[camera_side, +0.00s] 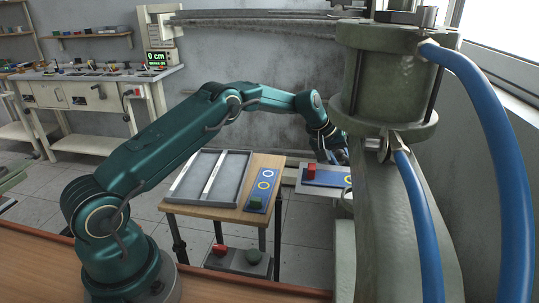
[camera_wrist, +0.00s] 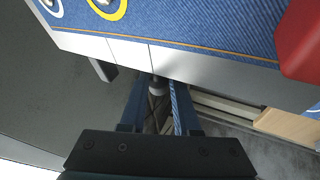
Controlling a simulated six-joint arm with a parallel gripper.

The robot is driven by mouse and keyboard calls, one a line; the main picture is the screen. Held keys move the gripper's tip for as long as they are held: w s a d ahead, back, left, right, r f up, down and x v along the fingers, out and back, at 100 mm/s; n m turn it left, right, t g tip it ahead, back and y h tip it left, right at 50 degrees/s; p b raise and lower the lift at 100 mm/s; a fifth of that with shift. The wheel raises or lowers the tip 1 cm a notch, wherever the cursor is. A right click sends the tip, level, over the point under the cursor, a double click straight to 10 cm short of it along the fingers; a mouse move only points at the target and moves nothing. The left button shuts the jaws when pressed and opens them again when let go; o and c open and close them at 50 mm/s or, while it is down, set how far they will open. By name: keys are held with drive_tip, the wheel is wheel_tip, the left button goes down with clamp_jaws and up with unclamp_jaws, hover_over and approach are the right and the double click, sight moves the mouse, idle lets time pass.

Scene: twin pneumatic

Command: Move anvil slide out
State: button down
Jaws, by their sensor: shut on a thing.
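The anvil slide (camera_side: 327,185) is a grey plate with a blue top, partly hidden behind the green press column in the side view. A red block (camera_side: 310,171) sits on its left part and a yellow ring mark (camera_side: 348,180) shows near the column. In the wrist view the slide's metal edge (camera_wrist: 215,68) runs across, with the blue top (camera_wrist: 190,22), ring marks and the red block (camera_wrist: 302,40) beyond it. My gripper (camera_wrist: 160,92) is at this edge, its fingers shut around a small grey handle (camera_wrist: 156,86). In the side view my gripper's fingertips are partly hidden by the press.
A wooden table (camera_side: 232,215) left of the slide carries a grey divided tray (camera_side: 208,178) and a blue panel with rings (camera_side: 262,188). A pedal box with red and green buttons (camera_side: 236,260) is below. The press with blue hoses (camera_side: 480,120) blocks the right side.

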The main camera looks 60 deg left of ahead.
drive_tip(key=shift+w+a+r, duration=0.15)
drive_tip(key=shift+w, duration=0.15)
idle(0.5)
drive_tip(key=shift+c, duration=2)
unclamp_jaws()
drive_tip(key=shift+s, duration=0.1)
drive_tip(key=shift+r, duration=2.9)
drive_tip(key=s+d+r+m+y, duration=0.2)
drive_tip(key=s+d+r+m, duration=0.1)
drive_tip(key=s+r, duration=1)
drive_tip(key=s+d+f+m, duration=0.2)
drive_tip(key=s+f, duration=0.1)
drive_tip(key=s, duration=0.8)
drive_tip(key=s+d+f+m, duration=0.2)
drive_tip(key=s+f, duration=0.1)
drive_tip(key=s, duration=0.9)
drive_tip(key=shift+s+d+f+m+g+h, duration=0.2)
drive_tip(key=shift+d+f+m+g+h, duration=0.1)
drive_tip(key=shift+d+f+g, duration=0.1)
